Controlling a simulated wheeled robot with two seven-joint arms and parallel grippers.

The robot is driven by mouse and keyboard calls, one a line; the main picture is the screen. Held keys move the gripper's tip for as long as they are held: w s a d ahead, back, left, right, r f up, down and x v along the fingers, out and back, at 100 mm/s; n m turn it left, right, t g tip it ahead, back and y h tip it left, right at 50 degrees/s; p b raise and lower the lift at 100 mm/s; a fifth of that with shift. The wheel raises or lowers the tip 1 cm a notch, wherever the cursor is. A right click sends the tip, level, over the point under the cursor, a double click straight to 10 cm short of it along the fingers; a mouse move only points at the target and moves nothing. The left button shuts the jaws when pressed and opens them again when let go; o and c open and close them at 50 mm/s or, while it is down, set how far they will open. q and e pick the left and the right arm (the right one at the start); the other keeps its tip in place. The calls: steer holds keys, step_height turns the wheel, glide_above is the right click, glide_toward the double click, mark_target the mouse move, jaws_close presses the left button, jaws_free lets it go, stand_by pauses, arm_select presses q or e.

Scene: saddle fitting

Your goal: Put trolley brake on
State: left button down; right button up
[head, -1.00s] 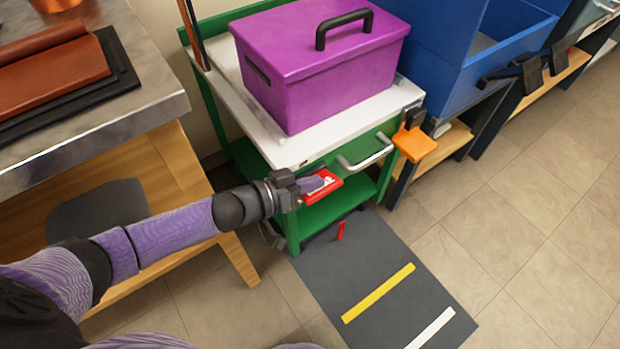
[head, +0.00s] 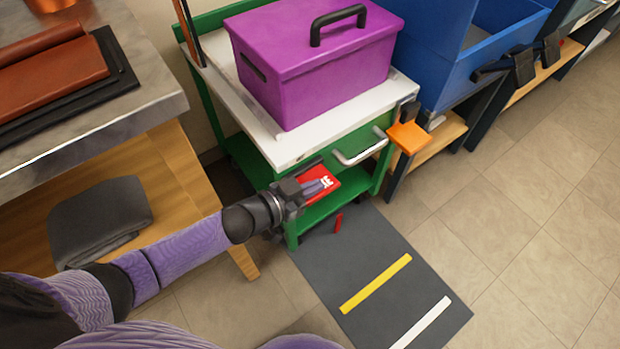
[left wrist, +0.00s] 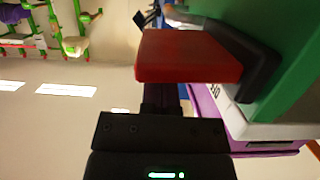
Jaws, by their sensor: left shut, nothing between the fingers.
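The trolley is green with a white top (head: 300,150) and a silver front handle (head: 362,148). A red paddle (head: 329,180) with white marks sits on a dark mount at its front left; it also shows large in the left wrist view (left wrist: 188,56). An orange paddle (head: 409,137) is on a black mount at the front right corner. A small red tab (head: 338,222) shows low, near the floor. My left gripper (head: 316,187) is shut and empty, overlapping the red paddle in the head view; contact is unclear. My right gripper is not in view.
A purple toolbox (head: 310,70) stands on the trolley top. A metal-topped bench (head: 150,105) is on the left, and blue bins (head: 500,55) are at the right. A dark mat (head: 385,255) with yellow and white stripes lies in front. The tiled floor at the right is clear.

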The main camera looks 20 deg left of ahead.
arm_select(q)
steer(key=m, duration=0.1)
steer(key=f+m, duration=0.1)
steer(key=f+m+y, duration=0.1)
steer(key=shift+s+d+t+b, duration=0.15)
steer(key=shift+d+t+b, duration=0.1)
steer(key=shift+t+b, duration=0.15)
steer(key=shift+f, duration=0.25)
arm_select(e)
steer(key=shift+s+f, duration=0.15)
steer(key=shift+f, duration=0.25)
arm_select(q)
steer(key=shift+f, duration=0.15)
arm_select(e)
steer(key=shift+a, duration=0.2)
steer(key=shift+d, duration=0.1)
